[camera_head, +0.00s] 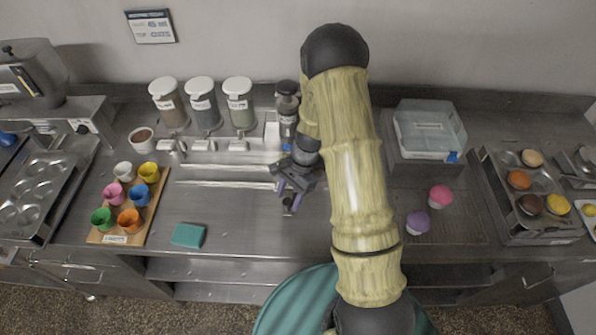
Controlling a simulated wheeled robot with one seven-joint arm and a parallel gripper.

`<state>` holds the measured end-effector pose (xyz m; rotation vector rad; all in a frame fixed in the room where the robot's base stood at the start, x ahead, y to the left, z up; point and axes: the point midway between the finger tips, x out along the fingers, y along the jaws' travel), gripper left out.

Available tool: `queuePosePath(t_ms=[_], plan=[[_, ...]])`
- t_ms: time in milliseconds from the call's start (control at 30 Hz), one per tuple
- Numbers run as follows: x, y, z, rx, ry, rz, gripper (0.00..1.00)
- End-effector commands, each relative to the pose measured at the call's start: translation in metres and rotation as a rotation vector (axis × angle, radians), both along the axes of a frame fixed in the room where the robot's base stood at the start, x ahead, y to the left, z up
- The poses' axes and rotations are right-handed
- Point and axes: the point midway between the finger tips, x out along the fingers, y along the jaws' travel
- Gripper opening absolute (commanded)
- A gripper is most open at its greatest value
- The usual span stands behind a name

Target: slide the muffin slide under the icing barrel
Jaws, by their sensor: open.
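A canister (287,108) with a dark cap and a pale label stands at the back of the counter, just left of my arm; it may be the icing barrel. My gripper (289,198) points down in front of it, with its purple fingers open. A small dark knob-like piece (288,203) shows at the fingertips; I cannot tell whether it belongs to the muffin slide or whether the fingers touch it. Bright metal strips (215,184) run across the counter left of my gripper. I cannot make out the muffin slide clearly; my wrist and arm hide part of this area.
Three white-lidded dispensers (203,103) stand at the back left. A wooden board (155,205) of coloured cups and a teal sponge (188,235) lie left. Pink (440,196) and purple (418,222) muffins, a clear-lidded box (428,130) and a muffin tin (500,197) are right.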

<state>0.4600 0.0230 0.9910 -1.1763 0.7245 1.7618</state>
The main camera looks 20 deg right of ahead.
Motion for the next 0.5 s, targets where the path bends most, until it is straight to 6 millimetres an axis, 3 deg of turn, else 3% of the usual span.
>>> queuePosePath(t_ms=[500], plan=[[0.018, -0.033, 0.085, -0.003, -0.008, -0.002, 0.5]])
